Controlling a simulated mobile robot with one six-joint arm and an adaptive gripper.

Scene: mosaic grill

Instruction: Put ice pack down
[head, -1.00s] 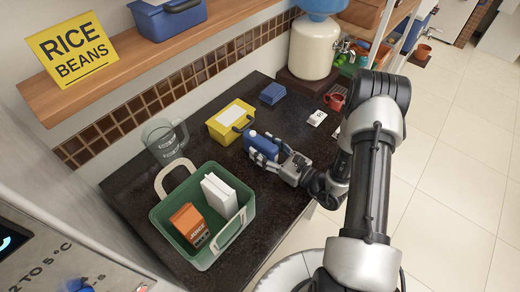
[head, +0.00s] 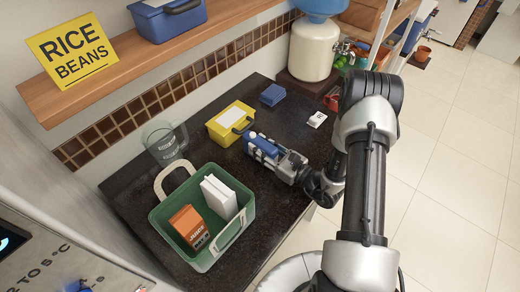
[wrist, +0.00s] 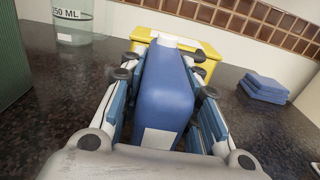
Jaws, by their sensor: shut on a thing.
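The ice pack (wrist: 166,95) is a blue block with a white cap. It stands between the fingers of my gripper (head: 262,149), close to the dark countertop, in front of the yellow box. In the wrist view my gripper (wrist: 163,100) has its fingers along both sides of the ice pack, shut on it. In the head view the ice pack (head: 264,146) is partly covered by the fingers. I cannot tell whether its base touches the counter.
A yellow box (head: 222,133) stands just behind the ice pack. A green basket (head: 160,220) with a white carton and an orange juice box is at left, beside a clear jug (head: 166,142). Folded blue cloths (head: 273,94) lie behind.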

